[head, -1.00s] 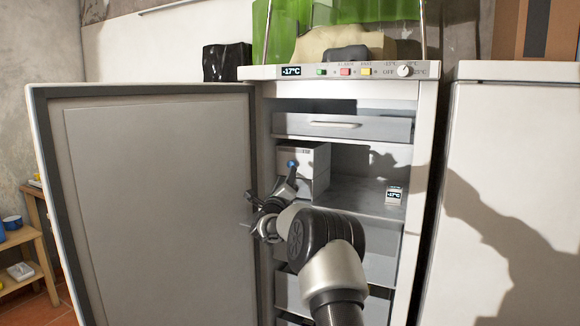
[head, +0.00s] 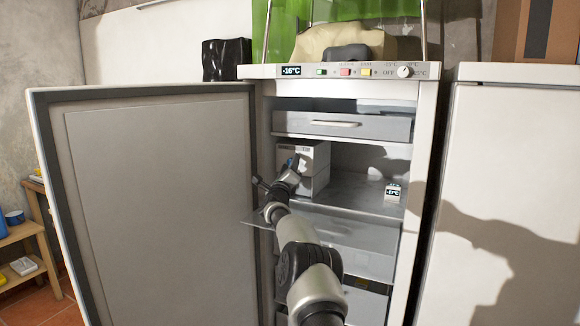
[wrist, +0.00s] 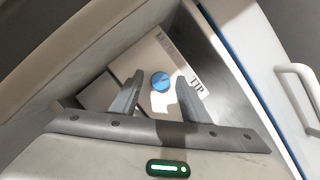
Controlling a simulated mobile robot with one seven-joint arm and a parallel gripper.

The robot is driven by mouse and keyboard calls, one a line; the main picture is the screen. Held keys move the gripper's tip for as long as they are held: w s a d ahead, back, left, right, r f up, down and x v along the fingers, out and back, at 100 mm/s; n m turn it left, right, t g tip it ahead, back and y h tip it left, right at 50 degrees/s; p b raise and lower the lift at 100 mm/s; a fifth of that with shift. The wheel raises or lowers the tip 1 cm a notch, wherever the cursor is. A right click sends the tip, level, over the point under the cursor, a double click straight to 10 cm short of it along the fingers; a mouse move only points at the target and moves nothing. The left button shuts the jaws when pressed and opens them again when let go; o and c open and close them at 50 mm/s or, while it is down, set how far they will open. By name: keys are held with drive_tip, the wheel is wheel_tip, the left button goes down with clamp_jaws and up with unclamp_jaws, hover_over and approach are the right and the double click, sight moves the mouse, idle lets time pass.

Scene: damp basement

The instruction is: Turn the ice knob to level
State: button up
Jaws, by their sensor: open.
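The blue ice knob (wrist: 160,82) shows in the wrist view on the pale face of a box-like ice unit (wrist: 155,102), with dark lettering beside it. A light line crosses the knob at a slant. My gripper (wrist: 160,79) is open, with one finger to the left of the knob and one to the right, and gaps on both sides. In the head view the white ice unit (head: 315,155) sits on a shelf inside the open freezer, at the left. My gripper (head: 293,166) is in front of it and hides the knob there.
The freezer door (head: 150,200) stands open on the left. A drawer (head: 340,125) is above the shelf, and a small temperature display (head: 392,192) stands at its right. The control panel (head: 340,71) reads -16°C. A white cabinet (head: 515,190) is at the right.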

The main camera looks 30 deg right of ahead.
drive_tip(key=c, duration=1.1)
drive_tip(key=shift+o, duration=0.2)
drive_tip(key=shift+n, duration=0.5)
drive_tip(key=n+g+y+p, duration=0.1)
drive_tip(key=n+p, duration=0.2)
drive_tip(key=n, duration=0.1)
drive_tip(key=n+g+y+p, duration=0.1)
drive_tip(key=n+p, duration=0.2)
drive_tip(key=n, duration=0.2)
drive_tip(key=r+n+y+p, duration=0.1)
drive_tip(key=n+y+p, duration=0.1)
drive_tip(key=n, duration=0.2)
drive_tip(key=shift+s+g+p, duration=0.1)
drive_tip(key=shift+g+p, duration=0.3)
drive_tip(key=shift+n, duration=0.7)
drive_tip(key=shift+n+g, duration=0.3)
